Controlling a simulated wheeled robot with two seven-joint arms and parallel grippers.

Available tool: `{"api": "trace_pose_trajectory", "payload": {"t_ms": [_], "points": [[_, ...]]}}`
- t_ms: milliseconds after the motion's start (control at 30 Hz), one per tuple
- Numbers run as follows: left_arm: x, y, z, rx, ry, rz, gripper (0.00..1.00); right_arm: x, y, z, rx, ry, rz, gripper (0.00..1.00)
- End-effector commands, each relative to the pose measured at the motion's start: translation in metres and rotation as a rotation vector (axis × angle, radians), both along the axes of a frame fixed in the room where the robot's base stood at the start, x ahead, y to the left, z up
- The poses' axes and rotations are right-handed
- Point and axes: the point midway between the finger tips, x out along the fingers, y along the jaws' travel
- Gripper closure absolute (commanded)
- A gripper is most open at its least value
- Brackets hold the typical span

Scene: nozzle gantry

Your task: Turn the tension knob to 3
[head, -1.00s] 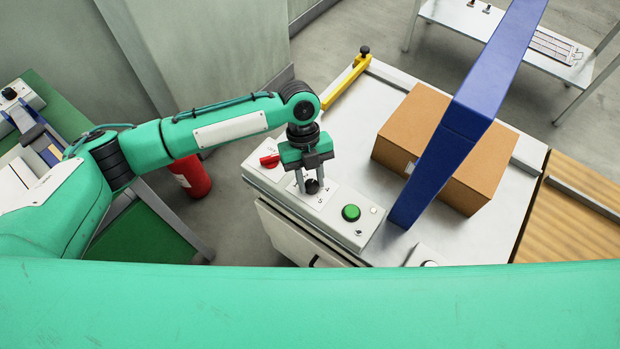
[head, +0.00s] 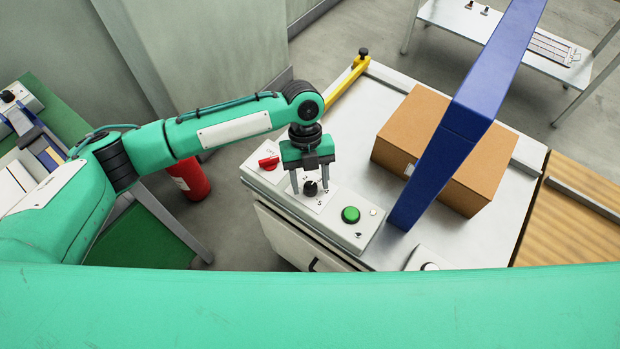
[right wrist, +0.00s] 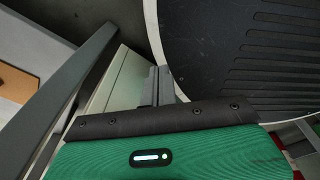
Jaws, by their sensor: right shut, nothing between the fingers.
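The black tension knob (head: 310,188) sits on a white dial plate (head: 318,201) on the control panel in the head view. Small marks show around it, but the number it points to is too small to read. My left gripper (head: 310,184) points down over the knob, with one finger on each side of it. Its fingers are spread, with gaps to the knob. My right gripper (right wrist: 157,88) shows in the right wrist view, its fingers shut together and empty; it is not visible in the head view.
A red switch (head: 269,163) and a green button (head: 351,214) flank the knob on the panel. A cardboard box (head: 410,125) stands behind the blue gantry post (head: 440,160). A yellow bar (head: 348,82) is at the table's back left. A red cylinder (head: 192,179) stands on the floor.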

Motion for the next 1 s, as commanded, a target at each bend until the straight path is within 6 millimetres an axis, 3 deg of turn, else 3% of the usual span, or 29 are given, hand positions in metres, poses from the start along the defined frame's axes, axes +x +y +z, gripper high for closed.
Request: {"api": "trace_pose_trajectory", "payload": {"t_ms": [367,800,1000], "points": [[0.004,0.001,0.008,0.000,0.000,0.000,0.48,0.000,0.000,-0.003,0.000,0.000,0.000,1.00],[0.039,0.008,0.093,-0.001,-0.001,0.000,0.48,0.000,0.000,-0.021,0.000,0.002,0.000,1.00],[0.049,0.009,0.119,0.000,0.000,-0.001,0.48,0.006,0.002,-0.022,0.001,-0.002,-0.001,1.00]]}}
